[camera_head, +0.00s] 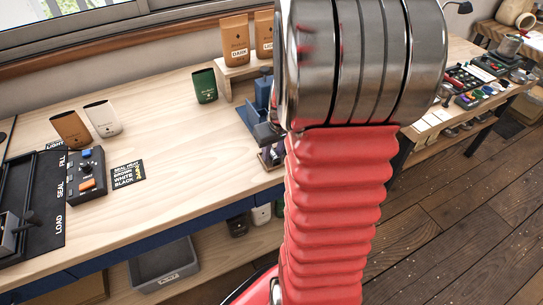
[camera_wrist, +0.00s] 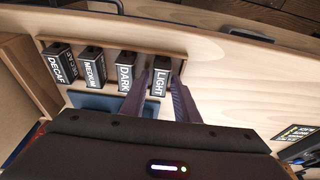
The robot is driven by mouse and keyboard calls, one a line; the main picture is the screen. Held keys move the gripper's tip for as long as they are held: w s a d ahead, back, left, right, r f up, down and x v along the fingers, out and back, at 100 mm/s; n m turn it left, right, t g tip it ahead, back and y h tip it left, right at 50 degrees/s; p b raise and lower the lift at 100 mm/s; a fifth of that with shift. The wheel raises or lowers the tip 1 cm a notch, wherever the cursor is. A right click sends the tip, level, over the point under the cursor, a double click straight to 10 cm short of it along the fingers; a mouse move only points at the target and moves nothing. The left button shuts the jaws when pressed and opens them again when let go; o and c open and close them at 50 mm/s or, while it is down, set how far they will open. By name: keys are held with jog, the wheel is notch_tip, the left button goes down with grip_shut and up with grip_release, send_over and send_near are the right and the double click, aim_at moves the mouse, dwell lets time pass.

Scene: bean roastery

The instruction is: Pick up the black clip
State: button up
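I cannot clearly pick out a black clip in either view. My gripper (camera_wrist: 161,80) shows in the wrist view with its two dark fingers apart, one on each side of a black block labelled LIGHT (camera_wrist: 159,84). I see nothing held; whether the fingers touch the block is unclear. In the head view my own arm hides the gripper and much of the middle of the scene.
More black blocks, labelled DARK (camera_wrist: 125,72), MEDIUM (camera_wrist: 94,70) and DECAF (camera_wrist: 60,65), stand in a row in a wooden rack. The workbench (camera_head: 160,110) holds a brown bag (camera_head: 72,130), a white bag (camera_head: 103,117), a green bag (camera_head: 205,86) and a control box (camera_head: 86,176). Its middle is mostly clear.

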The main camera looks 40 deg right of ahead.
aim_at(273, 154)
grip_shut()
dwell(0.3)
notch_tip(273, 154, up, 10)
dwell(0.6)
dwell(0.4)
